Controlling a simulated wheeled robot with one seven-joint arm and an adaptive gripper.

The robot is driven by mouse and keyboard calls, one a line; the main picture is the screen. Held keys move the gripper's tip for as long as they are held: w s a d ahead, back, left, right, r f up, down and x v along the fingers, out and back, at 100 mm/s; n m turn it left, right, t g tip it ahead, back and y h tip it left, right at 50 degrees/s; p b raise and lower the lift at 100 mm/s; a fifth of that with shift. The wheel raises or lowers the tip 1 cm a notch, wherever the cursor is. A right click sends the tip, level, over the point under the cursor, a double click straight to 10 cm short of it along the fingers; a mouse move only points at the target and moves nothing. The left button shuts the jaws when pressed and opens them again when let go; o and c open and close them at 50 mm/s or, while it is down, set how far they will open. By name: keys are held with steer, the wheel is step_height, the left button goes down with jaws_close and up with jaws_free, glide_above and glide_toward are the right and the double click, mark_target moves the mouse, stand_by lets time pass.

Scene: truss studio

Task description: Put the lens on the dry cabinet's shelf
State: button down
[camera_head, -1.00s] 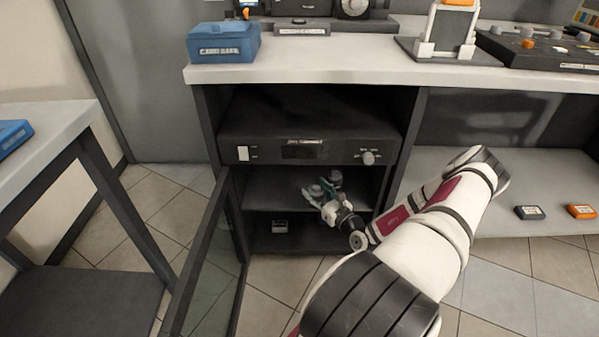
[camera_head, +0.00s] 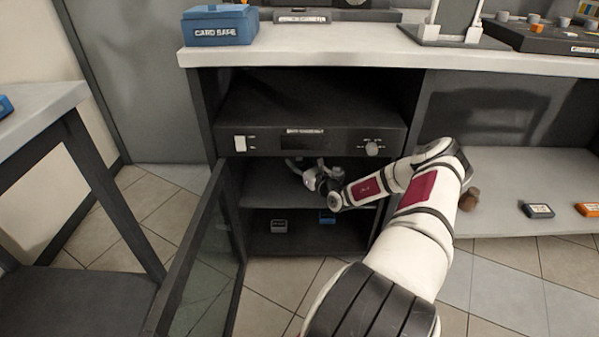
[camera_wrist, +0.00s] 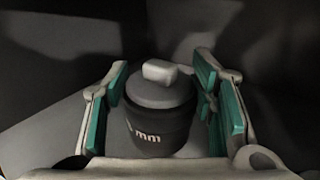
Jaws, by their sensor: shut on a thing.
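The lens (camera_wrist: 158,125) is a dark cylinder with white "mm" lettering and a grey cap with a pale raised knob. It stands upright between the green pads of my gripper (camera_wrist: 162,90), which is shut on it. In the head view my gripper (camera_head: 302,170) reaches into the open dry cabinet (camera_head: 262,143), over the upper shelf (camera_head: 262,194) and below the control panel. The lens is hard to make out there. Whether its base touches the shelf I cannot tell.
The cabinet's glass door (camera_head: 205,262) stands open at the left. The worktop above holds a blue card safe (camera_head: 218,26). A brown object (camera_head: 468,198) sits right of my arm.

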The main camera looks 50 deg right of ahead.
steer(key=shift+s+f+b, duration=0.1)
steer(key=shift+f+b, duration=1)
steer(key=shift+f, duration=0.6)
steer(key=shift+f, duration=0.15)
steer(key=c, duration=0.7)
jaws_free()
steer(key=p+v, duration=0.4)
steer(key=v, duration=0.7)
steer(key=shift+s+a+p, duration=0.2)
steer(key=shift+s+p, duration=0.15)
steer(key=shift+s, duration=0.15)
